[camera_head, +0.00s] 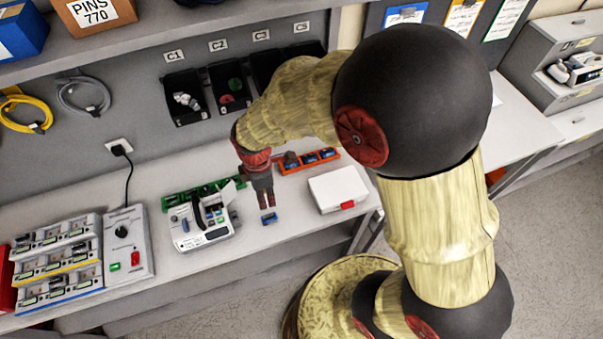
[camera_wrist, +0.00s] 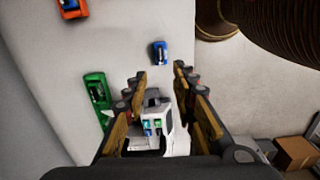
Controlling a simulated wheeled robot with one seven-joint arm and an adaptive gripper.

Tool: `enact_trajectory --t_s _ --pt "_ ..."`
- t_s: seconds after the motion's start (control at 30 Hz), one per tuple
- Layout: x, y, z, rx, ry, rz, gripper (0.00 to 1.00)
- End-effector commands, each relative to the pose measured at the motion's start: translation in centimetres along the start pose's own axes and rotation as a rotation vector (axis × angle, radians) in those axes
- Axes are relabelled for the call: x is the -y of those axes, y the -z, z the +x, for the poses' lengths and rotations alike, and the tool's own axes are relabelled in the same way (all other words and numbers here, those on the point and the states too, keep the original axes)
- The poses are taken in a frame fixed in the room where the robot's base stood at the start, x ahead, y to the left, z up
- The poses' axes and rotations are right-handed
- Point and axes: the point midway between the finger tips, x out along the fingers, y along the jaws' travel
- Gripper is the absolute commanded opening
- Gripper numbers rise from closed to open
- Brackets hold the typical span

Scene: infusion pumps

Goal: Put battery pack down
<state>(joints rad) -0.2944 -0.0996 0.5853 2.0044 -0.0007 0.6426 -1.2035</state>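A small blue battery pack (camera_head: 269,218) lies on the white bench, right of the open pump (camera_head: 203,222). In the wrist view, the battery pack (camera_wrist: 160,52) shows beyond my fingertips, with bare bench around it. My gripper (camera_head: 267,204) points down just behind the pack in the head view. In the wrist view my gripper (camera_wrist: 160,84) has its fingers spread wide, with nothing held between them. The pump (camera_wrist: 155,128) shows partly between the fingers, with blue and green parts in it. The exact height of my fingertips above the bench is unclear.
A green rack (camera_head: 195,194) stands behind the pump. An orange rack (camera_head: 308,160) with blue packs is at the back right, near a white box (camera_head: 338,190). A grey charger unit (camera_head: 128,248) and a multi-bay station (camera_head: 58,264) are at left.

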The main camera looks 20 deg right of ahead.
Motion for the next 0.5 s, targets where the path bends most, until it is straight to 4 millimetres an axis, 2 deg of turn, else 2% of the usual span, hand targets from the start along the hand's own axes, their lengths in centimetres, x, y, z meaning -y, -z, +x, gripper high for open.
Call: enact_trajectory --t_s 0.1,0.23,0.3,0.4,0.5 --pt "-0.5 -1.3 -4.4 -0.026 -0.060 0.155 0.27" --pt "0.4 -4.1 -11.2 -0.079 -0.146 0.451 0.27" --pt "1.6 -5.8 -14.7 -0.117 -0.192 0.626 0.27" --pt "3.8 -8.0 -19.0 -0.181 -0.252 0.871 0.27" --pt "6.3 -9.9 -22.2 -0.249 -0.300 1.093 0.27"
